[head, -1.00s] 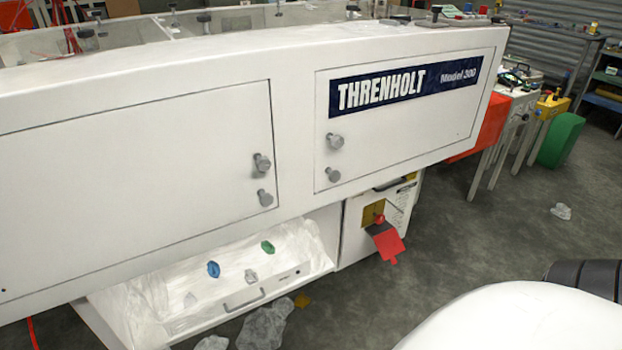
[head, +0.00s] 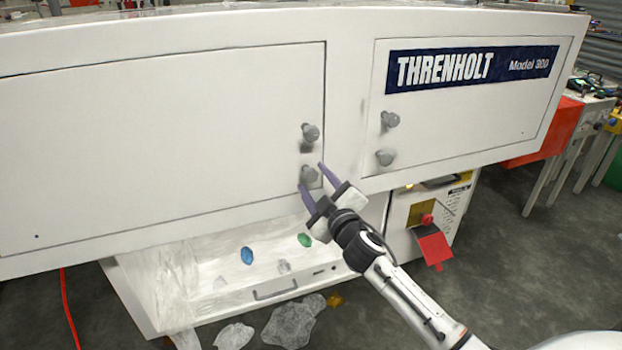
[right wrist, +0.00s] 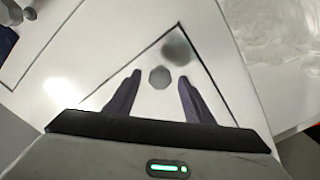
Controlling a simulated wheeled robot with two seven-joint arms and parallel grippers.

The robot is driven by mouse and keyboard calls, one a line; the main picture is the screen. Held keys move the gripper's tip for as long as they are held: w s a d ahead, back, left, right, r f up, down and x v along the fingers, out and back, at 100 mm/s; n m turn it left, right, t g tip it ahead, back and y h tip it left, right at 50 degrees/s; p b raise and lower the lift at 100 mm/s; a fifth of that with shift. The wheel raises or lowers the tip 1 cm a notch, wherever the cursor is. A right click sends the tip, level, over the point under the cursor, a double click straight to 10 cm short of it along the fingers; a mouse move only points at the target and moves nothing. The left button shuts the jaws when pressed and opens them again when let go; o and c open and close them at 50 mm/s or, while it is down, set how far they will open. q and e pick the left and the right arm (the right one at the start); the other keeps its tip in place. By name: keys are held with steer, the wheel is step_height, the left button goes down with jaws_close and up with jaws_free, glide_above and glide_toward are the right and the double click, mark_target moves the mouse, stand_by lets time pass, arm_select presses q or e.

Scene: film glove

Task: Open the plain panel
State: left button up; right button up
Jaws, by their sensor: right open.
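The plain panel (head: 160,140) is the unlabelled white door on the left of the machine front, flush in its frame. It has two grey knobs at its right edge, an upper knob (head: 311,132) and a lower knob (head: 309,173). My right gripper (head: 312,177) is open, its purple fingertips on either side of the lower knob in the head view. In the right wrist view a grey knob (right wrist: 159,77) shows between the open fingers (right wrist: 153,92); contact cannot be told. My left gripper is not in view.
The THRENHOLT panel (head: 470,115), with two knobs, is to the right. Below is an open white bin (head: 225,305) with plastic film and small coloured pieces. A red flap (head: 434,247) hangs at right. Crumpled film (head: 289,325) lies on the floor.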

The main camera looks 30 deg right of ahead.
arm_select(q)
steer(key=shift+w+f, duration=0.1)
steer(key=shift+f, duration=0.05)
arm_select(e)
steer(key=shift+x, duration=1.5)
